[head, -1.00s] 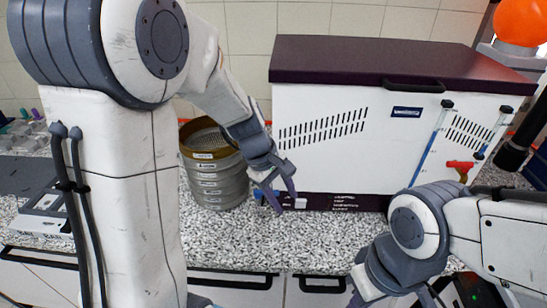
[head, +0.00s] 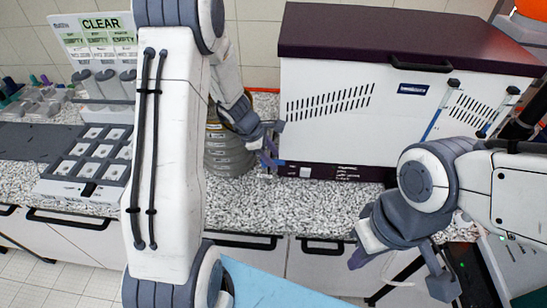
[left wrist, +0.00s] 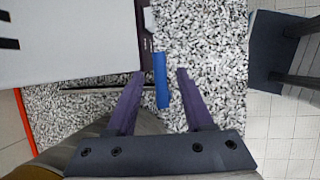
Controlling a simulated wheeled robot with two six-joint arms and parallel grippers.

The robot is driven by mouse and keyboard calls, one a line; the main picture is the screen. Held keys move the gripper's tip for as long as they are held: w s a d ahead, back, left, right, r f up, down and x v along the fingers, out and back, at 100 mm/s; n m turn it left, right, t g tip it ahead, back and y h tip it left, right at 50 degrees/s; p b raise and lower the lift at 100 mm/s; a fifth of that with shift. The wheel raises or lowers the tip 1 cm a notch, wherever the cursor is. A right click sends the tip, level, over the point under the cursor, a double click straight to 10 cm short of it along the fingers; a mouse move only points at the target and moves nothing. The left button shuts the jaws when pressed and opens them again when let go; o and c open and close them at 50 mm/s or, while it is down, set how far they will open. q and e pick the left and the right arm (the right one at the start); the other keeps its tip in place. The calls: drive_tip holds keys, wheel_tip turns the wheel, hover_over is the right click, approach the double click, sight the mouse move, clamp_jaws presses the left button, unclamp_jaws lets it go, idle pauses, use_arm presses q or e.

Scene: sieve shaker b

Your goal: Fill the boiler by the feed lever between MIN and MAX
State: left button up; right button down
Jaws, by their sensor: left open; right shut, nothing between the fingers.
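The boiler is a white box (head: 325,125) with a dark purple lid, at the back of the speckled counter. Two sight tubes are on its front; the left tube (head: 437,112) shows a blue column, and its marks are too small to read. A blue lever (left wrist: 161,80) sticks out low at the boiler's left front. My left gripper (left wrist: 160,73) is open, with the lever between its fingers in the left wrist view; contact cannot be told. In the head view my left gripper (head: 270,150) is at the boiler's lower left. My right gripper (head: 361,257) is shut and empty, low before the counter.
A stack of round sieves (head: 228,155) stands close left of the boiler, partly behind my left arm. The speckled counter (head: 300,205) is clear before the boiler.

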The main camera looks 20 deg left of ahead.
use_arm(q)
drive_tip(key=shift+w+d+f, duration=0.1)
drive_tip(key=shift+f, duration=0.15)
clamp_jaws()
drive_tip(key=shift+m, duration=0.3)
drive_tip(key=shift+s+m+g+h, duration=0.2)
drive_tip(key=shift+m+g, duration=0.15)
drive_tip(key=shift+m, duration=0.6)
drive_tip(key=shift+s+m+g+h, duration=0.25)
drive_tip(key=shift+m+g, duration=0.15)
drive_tip(key=shift+m, duration=0.5)
drive_tip(key=shift+s+m+g+h, duration=0.2)
drive_tip(key=shift+m+g, duration=0.15)
drive_tip(key=shift+m, duration=0.6)
